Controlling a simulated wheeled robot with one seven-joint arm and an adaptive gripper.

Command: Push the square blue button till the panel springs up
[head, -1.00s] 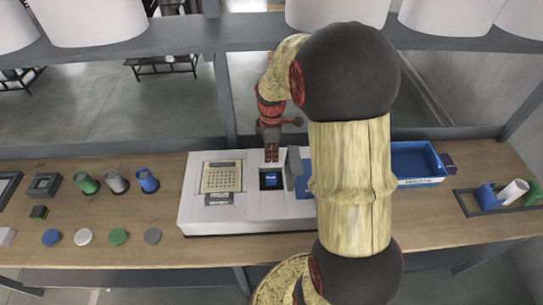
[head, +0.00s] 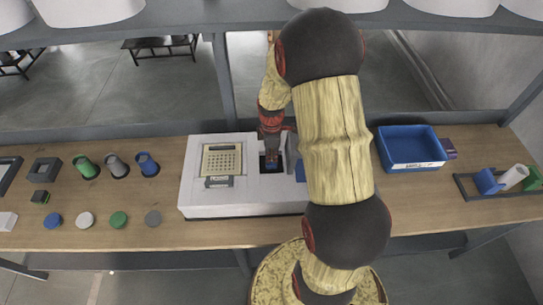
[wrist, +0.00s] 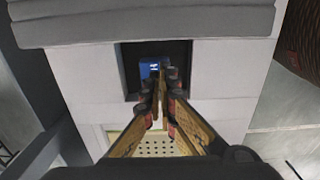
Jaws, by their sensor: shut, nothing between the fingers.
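The square blue button (wrist: 149,70) sits in a dark square recess in the top of a white console (head: 195,190). In the head view only a bit of the blue button (head: 271,168) shows below my gripper. My gripper (wrist: 165,75) is shut and empty, pointing down into the recess. Its tips overlap the button's right side in the wrist view; I cannot tell whether they touch it. A grey flap (wrist: 150,25) stands upright beside the recess; it also shows in the head view (head: 291,150). My arm hides the console's right part.
A beige keypad panel (head: 221,160) lies left of the recess. Colored cups (head: 147,164) and round discs (head: 118,220) stand on the table's left. A blue bin (head: 410,148) and a rack with cylinders (head: 500,182) are on the right. Bare wood lies between these.

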